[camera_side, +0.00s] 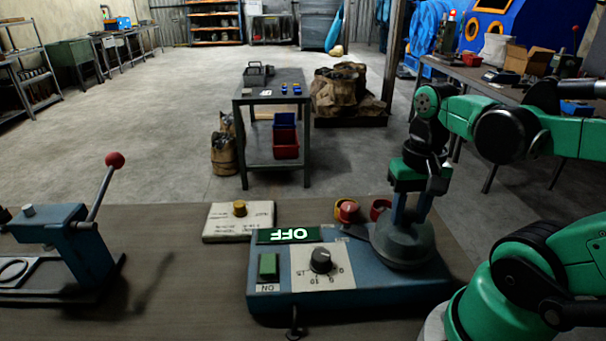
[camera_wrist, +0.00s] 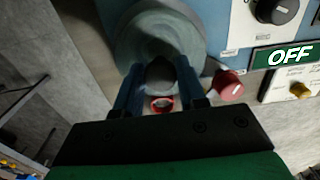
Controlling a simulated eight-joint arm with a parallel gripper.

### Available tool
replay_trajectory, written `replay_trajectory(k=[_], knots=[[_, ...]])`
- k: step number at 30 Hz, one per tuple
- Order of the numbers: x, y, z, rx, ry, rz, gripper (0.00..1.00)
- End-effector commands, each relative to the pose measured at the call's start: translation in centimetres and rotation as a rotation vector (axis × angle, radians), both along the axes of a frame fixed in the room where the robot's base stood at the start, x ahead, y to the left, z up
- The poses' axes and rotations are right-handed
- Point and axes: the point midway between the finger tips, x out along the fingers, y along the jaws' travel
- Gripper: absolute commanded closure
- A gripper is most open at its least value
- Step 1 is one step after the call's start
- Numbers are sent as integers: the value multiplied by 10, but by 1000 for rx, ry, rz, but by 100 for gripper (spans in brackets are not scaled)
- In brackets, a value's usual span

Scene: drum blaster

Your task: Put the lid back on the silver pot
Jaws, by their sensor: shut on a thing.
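The lid (camera_side: 403,243) is a round grey-silver piece at the right end of the blue machine, and it fills the top of the wrist view (camera_wrist: 150,35). My gripper (camera_side: 407,215) points down over it, with its two blue fingers on either side of its dark central knob. In the wrist view my gripper (camera_wrist: 160,76) is shut on that knob. The silver pot cannot be told apart from the lid; whatever is under the lid is hidden. I cannot tell whether the lid rests on it or hangs just above.
The blue machine (camera_side: 350,297) carries a green ON button (camera_side: 268,266), a black dial (camera_side: 321,260) and a lit OFF sign (camera_side: 289,235). A red knob (camera_side: 346,210) and a red ring (camera_side: 380,209) stand behind. A lever press (camera_side: 75,250) is at left.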

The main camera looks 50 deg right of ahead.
Motion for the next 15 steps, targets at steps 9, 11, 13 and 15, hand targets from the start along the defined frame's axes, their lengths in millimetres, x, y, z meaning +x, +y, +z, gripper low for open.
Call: replay_trajectory(k=[9,11,13,15], knots=[[0,0,0,0,0,0,100],[0,0,0,0,0,0,100],[0,0,0,0,0,0,100],[0,0,0,0,0,0,62]])
